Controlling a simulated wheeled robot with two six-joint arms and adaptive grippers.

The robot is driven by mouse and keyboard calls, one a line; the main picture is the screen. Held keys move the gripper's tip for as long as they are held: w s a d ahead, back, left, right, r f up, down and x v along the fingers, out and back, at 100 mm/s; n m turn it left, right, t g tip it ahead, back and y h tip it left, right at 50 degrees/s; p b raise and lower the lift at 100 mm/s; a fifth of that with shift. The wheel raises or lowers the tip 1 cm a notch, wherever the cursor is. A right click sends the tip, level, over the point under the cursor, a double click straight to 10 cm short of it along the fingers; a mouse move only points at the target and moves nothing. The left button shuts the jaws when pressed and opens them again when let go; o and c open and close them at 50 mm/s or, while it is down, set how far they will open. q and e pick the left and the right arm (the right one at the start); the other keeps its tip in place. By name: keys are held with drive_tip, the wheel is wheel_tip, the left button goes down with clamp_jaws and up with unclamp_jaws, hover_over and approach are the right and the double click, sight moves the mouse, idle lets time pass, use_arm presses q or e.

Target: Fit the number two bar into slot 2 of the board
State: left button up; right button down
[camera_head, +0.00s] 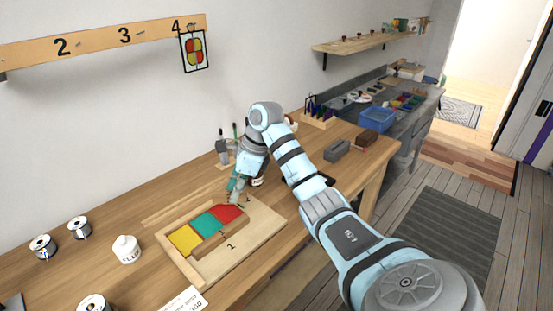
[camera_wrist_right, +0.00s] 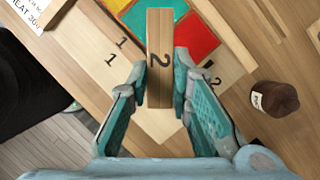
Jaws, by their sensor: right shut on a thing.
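The board (camera_head: 262,226) lies on the workbench, with yellow (camera_head: 184,238), teal (camera_head: 207,223) and red (camera_head: 228,213) panels in it. In the right wrist view the number two bar (camera_wrist_right: 160,42), pale wood marked 2, is between the fingers of my right gripper (camera_wrist_right: 160,88), which is shut on it. The bar appears above the board and covers part of the teal and red panels. A printed 2 (camera_wrist_right: 215,81) shows on the board to the right of the bar; slot 2 itself is hard to make out. In the head view the right gripper (camera_head: 236,188) is at the board's far side. My left gripper is out of view.
A brown bottle (camera_wrist_right: 274,98) stands right of the board in the wrist view. Tool holders stand behind the gripper. The bench's front edge is close.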

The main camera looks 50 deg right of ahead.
use_arm(q)
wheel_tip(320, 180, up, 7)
drive_tip(key=p, duration=0.6)
use_arm(e)
drive_tip(key=w+d+f+m+h+b, duration=0.1)
drive_tip(key=f+m, duration=0.1)
drive_tip(key=m, duration=0.1)
drive_tip(key=w+d+f+m+t+h+b, duration=0.1)
drive_tip(key=d+f+m+b, duration=0.1)
drive_tip(key=m, duration=0.1)
drive_tip(key=w+d+f+m+h+b, duration=0.1)
drive_tip(key=f+m, duration=0.2)
drive_tip(key=shift+w+d+f+m+t+b, duration=0.1)
drive_tip(key=shift+w+d+m+t+b, duration=0.2)
drive_tip(key=shift+d+b, duration=0.1)
use_arm(q)
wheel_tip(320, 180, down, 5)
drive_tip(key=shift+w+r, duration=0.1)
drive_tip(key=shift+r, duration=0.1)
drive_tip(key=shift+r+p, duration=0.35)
drive_tip(key=shift+p, duration=0.1)
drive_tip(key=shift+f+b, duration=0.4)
use_arm(e)
drive_tip(key=shift+f, duration=0.5)
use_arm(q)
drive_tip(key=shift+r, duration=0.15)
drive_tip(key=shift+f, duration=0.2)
use_arm(e)
drive_tip(key=shift+f, duration=0.3)
